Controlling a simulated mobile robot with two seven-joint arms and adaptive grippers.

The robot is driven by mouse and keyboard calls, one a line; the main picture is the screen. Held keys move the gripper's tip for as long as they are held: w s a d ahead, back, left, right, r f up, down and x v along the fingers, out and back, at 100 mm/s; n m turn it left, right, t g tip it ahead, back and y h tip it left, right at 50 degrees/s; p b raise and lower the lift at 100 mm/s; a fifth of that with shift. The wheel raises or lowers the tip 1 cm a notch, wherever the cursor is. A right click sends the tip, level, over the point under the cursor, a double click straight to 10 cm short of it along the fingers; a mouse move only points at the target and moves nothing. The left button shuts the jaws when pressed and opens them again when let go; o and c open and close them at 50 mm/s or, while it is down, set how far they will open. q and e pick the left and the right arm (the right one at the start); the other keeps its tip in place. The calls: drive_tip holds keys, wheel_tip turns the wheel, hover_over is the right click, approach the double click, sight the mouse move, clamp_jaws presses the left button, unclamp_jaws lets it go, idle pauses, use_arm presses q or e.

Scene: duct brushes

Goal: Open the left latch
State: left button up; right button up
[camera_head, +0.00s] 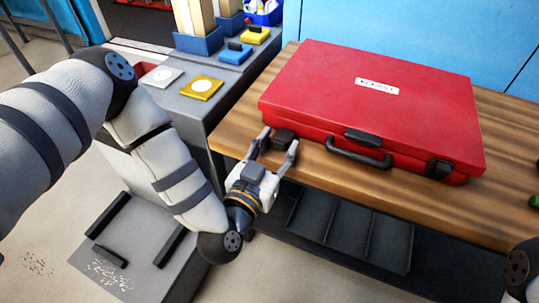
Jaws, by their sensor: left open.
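A closed red case (375,95) with a white label lies flat on the wooden bench. Its left latch (284,137) is a dark block on the front face near the left end. My left gripper (277,143) is open, with one finger on each side of the left latch in this view. I cannot tell whether the fingers touch it. The dark handle (358,154) is at the middle of the front, and the right latch (438,168) is near the right end. My right gripper is out of view; only a piece of my right arm shows at the lower right.
The wooden bench (400,190) has a bare strip in front of the case. A grey cabinet at the left holds a yellow pad (202,88), a white pad (164,77) and blue containers (200,42). A blue panel (440,30) stands behind the case.

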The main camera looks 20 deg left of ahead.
use_arm(q)
drive_tip(key=s, duration=1)
drive_tip(key=shift+s+a+r, duration=0.2)
drive_tip(key=shift+s+r, duration=0.1)
drive_tip(key=shift+r, duration=0.05)
